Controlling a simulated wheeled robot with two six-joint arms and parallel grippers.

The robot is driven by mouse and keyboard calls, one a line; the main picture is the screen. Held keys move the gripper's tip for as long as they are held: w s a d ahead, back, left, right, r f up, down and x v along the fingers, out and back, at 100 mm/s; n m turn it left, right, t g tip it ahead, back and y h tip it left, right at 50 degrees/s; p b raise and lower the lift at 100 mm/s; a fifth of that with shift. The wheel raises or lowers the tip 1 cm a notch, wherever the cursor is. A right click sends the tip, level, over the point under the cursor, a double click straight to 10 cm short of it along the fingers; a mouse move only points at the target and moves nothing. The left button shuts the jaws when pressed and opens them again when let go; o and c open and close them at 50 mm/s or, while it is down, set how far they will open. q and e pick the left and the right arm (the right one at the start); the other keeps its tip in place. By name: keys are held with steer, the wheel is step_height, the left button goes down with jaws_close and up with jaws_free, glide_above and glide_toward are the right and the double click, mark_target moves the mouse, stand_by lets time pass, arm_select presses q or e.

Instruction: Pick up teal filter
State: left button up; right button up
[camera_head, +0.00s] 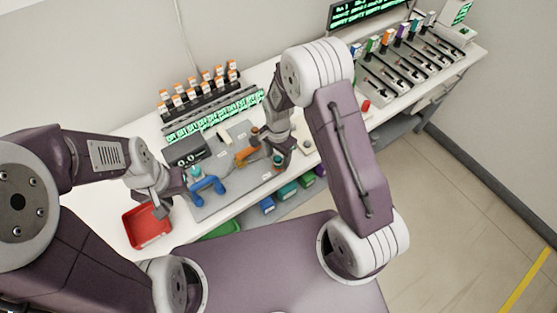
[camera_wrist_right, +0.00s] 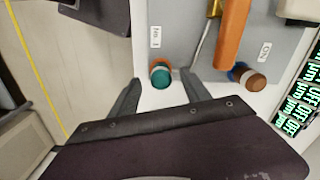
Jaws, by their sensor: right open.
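The teal filter (camera_wrist_right: 160,77) is a small round teal piece with an orange-brown part behind it, on the grey board (camera_wrist_right: 187,17) near the label "No.1". In the right wrist view my right gripper (camera_wrist_right: 160,78) is open, with one fingertip on each side of the teal filter; whether they touch it is unclear. In the head view the teal filter (camera_head: 278,160) shows small beside my right gripper (camera_head: 283,147). My left gripper (camera_head: 178,188) is at the left end of the board, beside a blue handle-like piece (camera_head: 208,187); its jaws are too small to read.
An orange bar (camera_wrist_right: 232,35) and a brown round piece (camera_wrist_right: 255,82) lie near the teal filter. A red tray (camera_head: 133,216) sits at the table's left front. Orange-capped bottles (camera_head: 200,86) and green displays stand behind. Coloured bins (camera_head: 287,191) are below the table edge.

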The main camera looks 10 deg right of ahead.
steer(key=shift+f, duration=0.6)
steer(key=shift+w+a+f, duration=0.1)
steer(key=shift+a+f, duration=0.05)
jaws_close()
steer(key=shift+r, duration=0.5)
step_height(320, 180, up, 3)
steer(key=shift+w+f, duration=0.1)
steer(key=s+d+r+b, duration=0.1)
steer(key=s+d+r, duration=0.1)
steer(key=d+r, duration=0.5)
steer(key=d, duration=0.4)
steer(key=shift+s+d+r+b, duration=0.2)
steer(key=shift+s+d+b, duration=0.1)
